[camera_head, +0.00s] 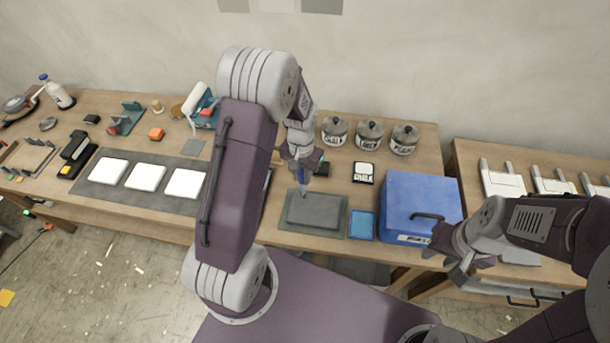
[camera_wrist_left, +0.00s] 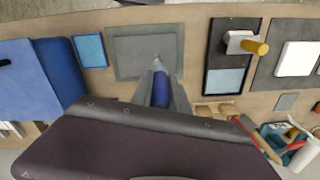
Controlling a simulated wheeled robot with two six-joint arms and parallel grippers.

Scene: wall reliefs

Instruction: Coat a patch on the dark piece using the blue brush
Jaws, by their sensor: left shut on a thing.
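The dark piece (camera_head: 314,211) is a grey slab lying flat on a larger grey-green mat (camera_head: 290,226). It also shows at the top middle of the left wrist view (camera_wrist_left: 147,44). My left gripper (camera_head: 303,176) is shut on the blue brush (camera_head: 303,188) above the slab's upper left part. In the left wrist view the brush (camera_wrist_left: 160,90) points at the slab, its tip over or near the surface; I cannot tell whether it touches. My right gripper (camera_head: 457,256) is at the right, in front of the blue box, its jaw opening unclear.
A blue box (camera_head: 418,196) with a handle and a small blue tray (camera_head: 362,225) stand right of the slab. Three lidded jars (camera_head: 369,134) and a black-and-white box (camera_head: 363,173) are behind. White tiles (camera_head: 146,177) lie on a dark mat at left. A black tray (camera_wrist_left: 213,60) shows in the wrist view.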

